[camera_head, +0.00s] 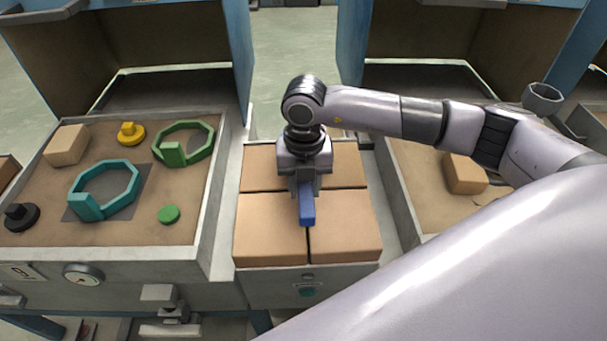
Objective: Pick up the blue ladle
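A blue bar (307,208), which looks like the handle of the blue ladle, shows directly under my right gripper (304,187). It points toward the near side, over the tan blocks in the middle. The rest of the ladle is hidden or cannot be made out. My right gripper points down, with its fingers at the far end of the visible blue part. Whether the fingers are closed on it or only around it cannot be told. My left gripper is not in view.
The tan blocks (270,225) form a flat top between two sand trays. The left tray (215,190) holds a teal ring (128,172), a green ring (207,146), a yellow knob (130,133) and a tan block (67,144). A grey cup (543,97) stands at the right.

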